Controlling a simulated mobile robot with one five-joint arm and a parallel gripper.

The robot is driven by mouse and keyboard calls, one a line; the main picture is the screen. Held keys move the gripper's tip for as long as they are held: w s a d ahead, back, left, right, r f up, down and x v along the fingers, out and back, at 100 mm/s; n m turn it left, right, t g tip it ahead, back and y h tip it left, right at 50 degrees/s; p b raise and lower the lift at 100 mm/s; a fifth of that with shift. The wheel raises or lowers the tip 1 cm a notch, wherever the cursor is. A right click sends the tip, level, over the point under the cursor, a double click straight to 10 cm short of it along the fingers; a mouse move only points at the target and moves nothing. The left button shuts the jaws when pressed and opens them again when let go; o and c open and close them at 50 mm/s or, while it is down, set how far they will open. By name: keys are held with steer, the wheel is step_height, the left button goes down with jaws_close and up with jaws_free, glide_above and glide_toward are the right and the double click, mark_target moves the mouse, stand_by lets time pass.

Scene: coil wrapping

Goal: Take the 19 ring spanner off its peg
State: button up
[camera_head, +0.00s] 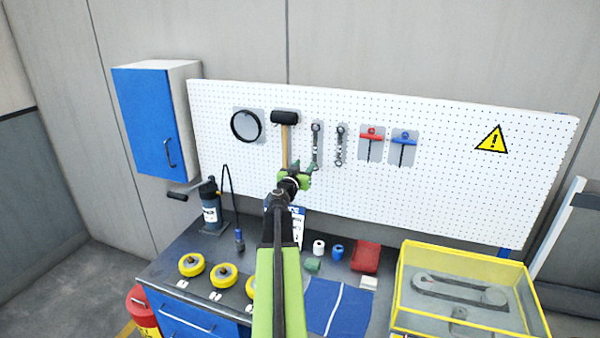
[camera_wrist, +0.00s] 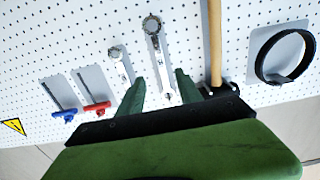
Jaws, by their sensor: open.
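Two grey ring spanners hang side by side on the white pegboard, right of the mallet. The left, longer one (camera_head: 316,145) shows in the wrist view (camera_wrist: 158,50) between the two fingers. The right, shorter one (camera_head: 340,146) also shows in the wrist view (camera_wrist: 122,68), beyond the finger on the picture's left. No size marking is readable, so I cannot tell which is the 19. My gripper (camera_head: 304,176) is open and empty, its green fingers (camera_wrist: 160,88) spread toward the lower part of the longer spanner. Whether they touch it I cannot tell.
A mallet (camera_head: 285,119) hangs close left of the spanners; red (camera_head: 371,138) and blue (camera_head: 404,139) T-handled tools hang to the right. Below, the workbench holds yellow wheels (camera_head: 192,264), a red bin (camera_head: 366,257) and a yellow-framed clear case (camera_head: 465,250).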

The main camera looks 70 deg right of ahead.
mark_target(315, 151)
steer(key=d, duration=1.2)
steer(key=shift+w+d, duration=0.2)
steer(key=shift+w, duration=0.15)
jaws_close()
